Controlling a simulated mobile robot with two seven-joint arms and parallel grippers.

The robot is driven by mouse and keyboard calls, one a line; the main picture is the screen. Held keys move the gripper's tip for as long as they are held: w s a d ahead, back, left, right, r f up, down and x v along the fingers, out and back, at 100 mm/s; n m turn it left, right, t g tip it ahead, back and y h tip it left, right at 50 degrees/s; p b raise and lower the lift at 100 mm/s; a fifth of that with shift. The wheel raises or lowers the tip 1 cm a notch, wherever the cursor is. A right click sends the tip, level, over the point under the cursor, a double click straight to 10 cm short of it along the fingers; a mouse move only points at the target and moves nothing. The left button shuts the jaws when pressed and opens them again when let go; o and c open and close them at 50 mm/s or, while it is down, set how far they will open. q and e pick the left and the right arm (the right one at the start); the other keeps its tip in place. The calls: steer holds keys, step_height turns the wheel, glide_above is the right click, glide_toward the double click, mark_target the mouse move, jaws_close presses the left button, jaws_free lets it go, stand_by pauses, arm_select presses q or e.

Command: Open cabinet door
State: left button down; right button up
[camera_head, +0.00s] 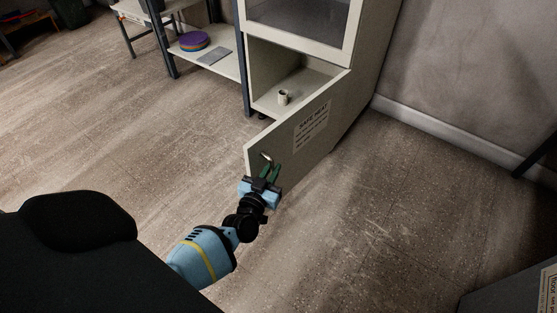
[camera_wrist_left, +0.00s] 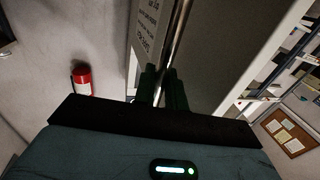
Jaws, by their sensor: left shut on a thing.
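The cabinet door (camera_head: 291,143) is a pale panel low on the cabinet (camera_head: 362,50), with a printed sign (camera_head: 311,124) on it. It stands swung out, and the lower compartment behind it is visible. My left gripper (camera_head: 269,167) is at the door's near end, shut on the metal door handle (camera_head: 266,157). In the left wrist view the green fingers (camera_wrist_left: 162,85) close around the shiny handle bar (camera_wrist_left: 178,35), beside the door face (camera_wrist_left: 218,50). My right gripper is not in view.
A small cup (camera_head: 283,97) stands inside the compartment. A shelf (camera_head: 215,60) with purple discs (camera_head: 194,41) stands left of the cabinet. A box (camera_head: 546,290) is at the lower right. The floor around the door is clear. A red extinguisher (camera_wrist_left: 83,80) shows in the wrist view.

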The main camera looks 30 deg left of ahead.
arm_select(q)
steer(key=c, duration=1.6)
jaws_free()
steer(key=shift+o, duration=0.2)
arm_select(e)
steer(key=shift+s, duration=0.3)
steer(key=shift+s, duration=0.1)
arm_select(q)
steer(key=shift+s, duration=0.15)
